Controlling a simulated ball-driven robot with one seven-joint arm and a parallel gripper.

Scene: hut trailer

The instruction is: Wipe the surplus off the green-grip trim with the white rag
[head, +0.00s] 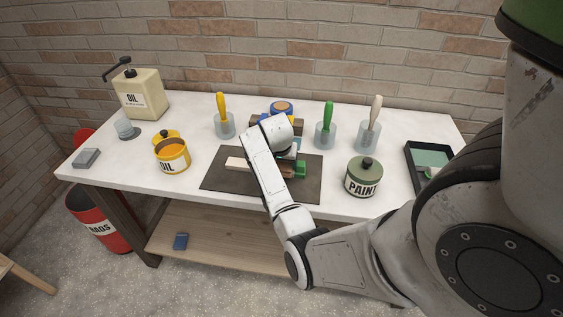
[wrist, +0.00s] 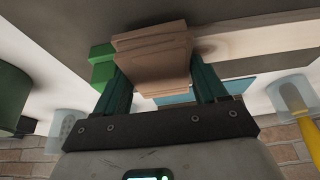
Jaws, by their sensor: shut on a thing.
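The trim is a pale wooden strip (head: 237,163) with a green grip (head: 300,169) at its right end, lying on a dark mat (head: 220,183). The green grip also shows in the wrist view (wrist: 102,66), left of the held thing, with the pale strip (wrist: 250,42) on the right. In the head view my arm hides the cloth and fingertips.
Brushes stand in clear cups, with yellow (head: 221,105), green (head: 327,115) and cream (head: 374,112) handles. A paint tin (head: 363,177), a black tray (head: 412,156), an orange oil tin (head: 172,156) and an oil can (head: 142,97) stand around the mat. A red bin (head: 98,222) stands at left.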

